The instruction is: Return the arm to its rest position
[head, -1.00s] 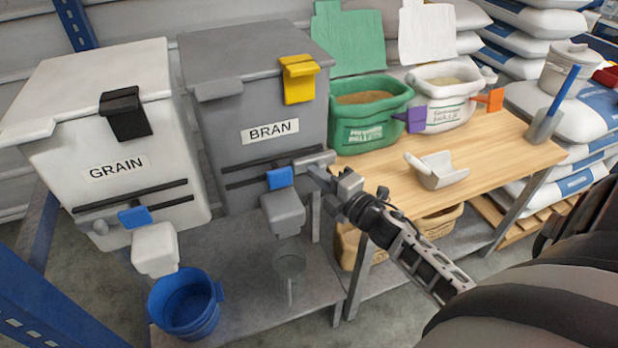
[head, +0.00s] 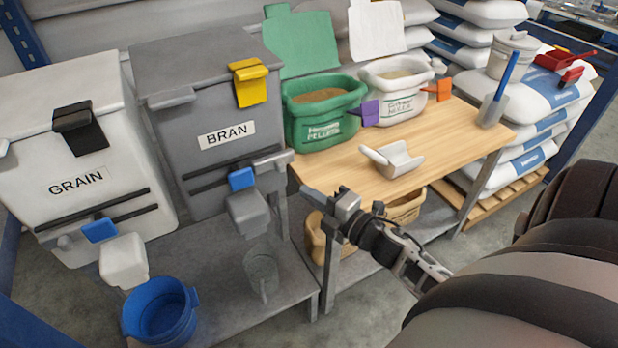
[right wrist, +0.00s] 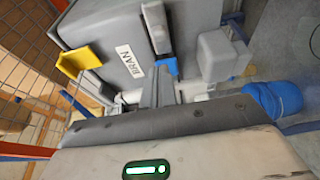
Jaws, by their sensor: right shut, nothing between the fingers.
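My right gripper (head: 308,192) is shut and empty. In the head view its fingertips are in front of the table's left corner, to the right of the grey BRAN hopper (head: 215,112). They look apart from the hopper's blue tab (head: 241,179) and grey spout (head: 248,212). In the right wrist view, the closed fingers (right wrist: 158,88) point toward the BRAN hopper (right wrist: 115,35), with the blue tab (right wrist: 166,67) beyond them. My right arm's wrist hangs in front of the table. My left gripper is not in view.
The white GRAIN hopper (head: 62,160) stands left. A blue bucket (head: 160,311) sits on the low grey shelf (head: 225,298). The wooden table (head: 440,150) holds a white scoop (head: 392,160), a green tub (head: 318,125) and a white tub (head: 398,105). Floor in front is clear.

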